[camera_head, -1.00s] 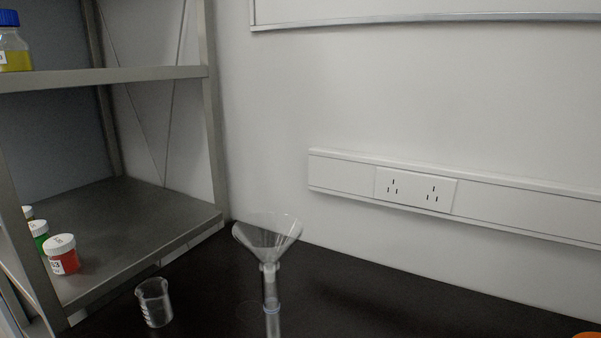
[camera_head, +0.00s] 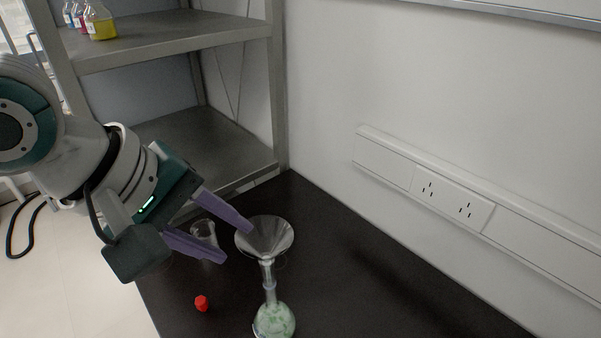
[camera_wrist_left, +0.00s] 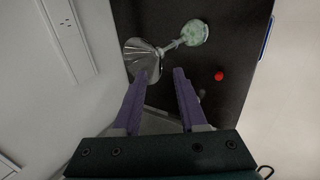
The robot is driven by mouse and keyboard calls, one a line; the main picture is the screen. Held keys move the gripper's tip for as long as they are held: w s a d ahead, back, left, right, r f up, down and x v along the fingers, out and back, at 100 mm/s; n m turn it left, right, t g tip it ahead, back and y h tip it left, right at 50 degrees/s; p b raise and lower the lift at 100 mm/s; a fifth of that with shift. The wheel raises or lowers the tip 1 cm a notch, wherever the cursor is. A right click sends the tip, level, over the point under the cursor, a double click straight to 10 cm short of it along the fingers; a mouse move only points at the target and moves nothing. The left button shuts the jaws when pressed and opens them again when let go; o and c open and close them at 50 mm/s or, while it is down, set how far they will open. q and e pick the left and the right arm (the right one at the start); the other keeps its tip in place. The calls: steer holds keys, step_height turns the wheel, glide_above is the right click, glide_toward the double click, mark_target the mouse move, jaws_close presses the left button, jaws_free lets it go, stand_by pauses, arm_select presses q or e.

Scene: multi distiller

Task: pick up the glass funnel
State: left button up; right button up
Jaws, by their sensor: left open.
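The clear glass funnel (camera_head: 266,238) sits upright in the neck of a round flask (camera_head: 273,320) with green contents, on the black bench. It also shows in the left wrist view (camera_wrist_left: 142,58), just beyond the fingertips. My left gripper (camera_head: 238,244) has purple fingers and is open, to the left of the funnel, with its tips close to the cone's rim. It also shows in the left wrist view (camera_wrist_left: 166,72), with nothing between its fingers. I cannot tell whether a finger touches the funnel. My right gripper is not in view.
A small glass beaker (camera_head: 204,232) stands behind the left fingers. A red cap (camera_head: 201,303) lies on the bench (camera_head: 400,300). A metal shelf (camera_head: 200,140) with bottles (camera_head: 99,22) stands at the back left. A wall with sockets (camera_head: 452,197) bounds the right.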

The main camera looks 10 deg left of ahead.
mark_target(245, 249)
arm_select(q)
steer(key=shift+d+x, duration=0.25)
steer(key=shift+x, duration=1.6)
steer(key=shift+s, duration=0.2)
jaws_close()
